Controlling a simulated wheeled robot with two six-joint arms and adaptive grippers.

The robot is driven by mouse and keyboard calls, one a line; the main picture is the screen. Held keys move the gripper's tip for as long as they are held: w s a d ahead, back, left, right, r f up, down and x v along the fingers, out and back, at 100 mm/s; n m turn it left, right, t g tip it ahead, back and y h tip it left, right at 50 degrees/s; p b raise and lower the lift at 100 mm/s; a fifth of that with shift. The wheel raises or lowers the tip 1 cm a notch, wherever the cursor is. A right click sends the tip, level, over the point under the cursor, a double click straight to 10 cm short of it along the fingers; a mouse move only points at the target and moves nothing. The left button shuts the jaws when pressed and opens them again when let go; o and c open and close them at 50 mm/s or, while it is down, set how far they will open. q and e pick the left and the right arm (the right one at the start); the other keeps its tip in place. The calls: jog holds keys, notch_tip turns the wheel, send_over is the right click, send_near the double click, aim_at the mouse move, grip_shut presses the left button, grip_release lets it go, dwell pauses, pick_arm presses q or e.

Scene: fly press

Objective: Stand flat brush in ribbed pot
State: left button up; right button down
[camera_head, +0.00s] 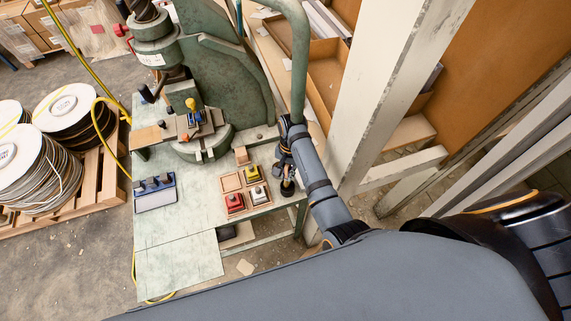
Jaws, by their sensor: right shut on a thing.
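My right gripper (286,167) is at the right edge of the green work table, pointing down. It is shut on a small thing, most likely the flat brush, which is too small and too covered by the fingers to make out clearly. A small dark round thing (288,188), which looks like the ribbed pot, stands on the table right under the fingertips. I cannot tell whether the held thing touches it or reaches inside. My left gripper is not in view.
Wooden trays with red (235,203) and yellow (252,174) blocks sit just left of my right gripper. A blue-grey rack (154,192) stands further left. The green fly press (228,70) rises behind. A pale post (385,85) stands close on the right. The front table is clear.

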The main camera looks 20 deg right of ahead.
aim_at(289, 167)
jog(key=shift+s+f, duration=0.1)
jog(key=shift+f, duration=0.85)
jog(key=shift+s+f+b, duration=0.1)
jog(key=shift+f+b, duration=0.5)
jog(key=shift+f, duration=0.7)
jog(key=c, duration=1.3)
grip_release()
jog(key=shift+r, duration=0.1)
jog(key=r, duration=0.5)
jog(key=w+r, duration=0.1)
jog(key=r, duration=0.1)
jog(key=shift+d+r, duration=0.15)
jog(key=shift+d, duration=0.2)
